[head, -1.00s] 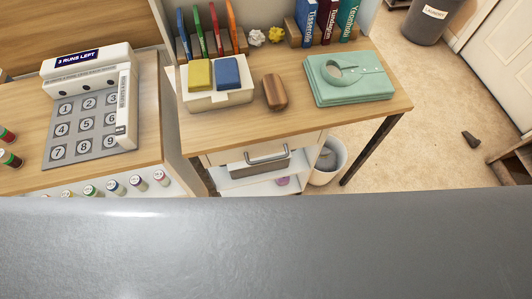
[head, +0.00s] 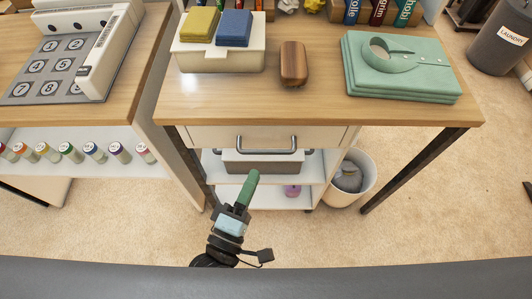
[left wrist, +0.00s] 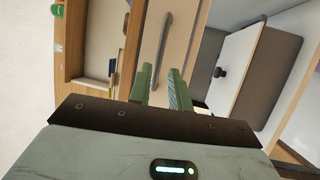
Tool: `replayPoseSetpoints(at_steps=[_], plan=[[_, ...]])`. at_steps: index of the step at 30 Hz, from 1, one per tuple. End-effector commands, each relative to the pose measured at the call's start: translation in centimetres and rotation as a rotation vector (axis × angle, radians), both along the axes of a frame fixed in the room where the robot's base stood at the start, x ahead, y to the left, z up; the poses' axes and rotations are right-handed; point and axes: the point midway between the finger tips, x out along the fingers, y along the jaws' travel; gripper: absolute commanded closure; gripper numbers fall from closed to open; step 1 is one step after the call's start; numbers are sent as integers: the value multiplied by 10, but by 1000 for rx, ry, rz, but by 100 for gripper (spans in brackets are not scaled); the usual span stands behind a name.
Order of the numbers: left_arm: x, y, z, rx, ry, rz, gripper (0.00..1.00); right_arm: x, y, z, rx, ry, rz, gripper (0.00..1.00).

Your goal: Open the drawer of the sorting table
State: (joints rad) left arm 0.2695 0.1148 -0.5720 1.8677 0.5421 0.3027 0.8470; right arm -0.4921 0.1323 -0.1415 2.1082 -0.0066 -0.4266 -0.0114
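The sorting table (head: 300,108) has a wooden top and dark legs. Under it is the drawer (head: 215,136), with a pale front and a grey bar handle (head: 266,146); it looks shut. My left gripper (head: 250,179), with green fingers, is in front of the table, below and slightly left of the handle in the picture. In the left wrist view, the fingers (left wrist: 160,82) are a little apart and empty, and the handle (left wrist: 162,50) is ahead of them, apart from the fingertips. My right gripper is out of view.
Below the drawer a grey box (head: 265,164) sits on a shelf. A white bin (head: 350,182) stands by the right leg. On the table are a brown block (head: 294,63) and a folded green shirt (head: 400,72). A desk (head: 140,60) stands at left. Carpet in front is clear.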

Motion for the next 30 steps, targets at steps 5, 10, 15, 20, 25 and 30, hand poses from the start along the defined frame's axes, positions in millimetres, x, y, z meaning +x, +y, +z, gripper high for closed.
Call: replayPoseSetpoints(at_steps=[5,10,15,20,25,30], plan=[[4,-2,2,0,-1,1,80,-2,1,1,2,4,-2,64],[24,-10,6,1,-3,1,80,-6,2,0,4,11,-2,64],[47,-20,10,3,-1,1,80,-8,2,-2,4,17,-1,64],[63,-26,12,4,-1,2,80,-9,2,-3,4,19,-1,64],[70,-29,14,4,0,1,80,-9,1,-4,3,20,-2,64],[71,-30,14,5,1,0,80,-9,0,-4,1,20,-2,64]])
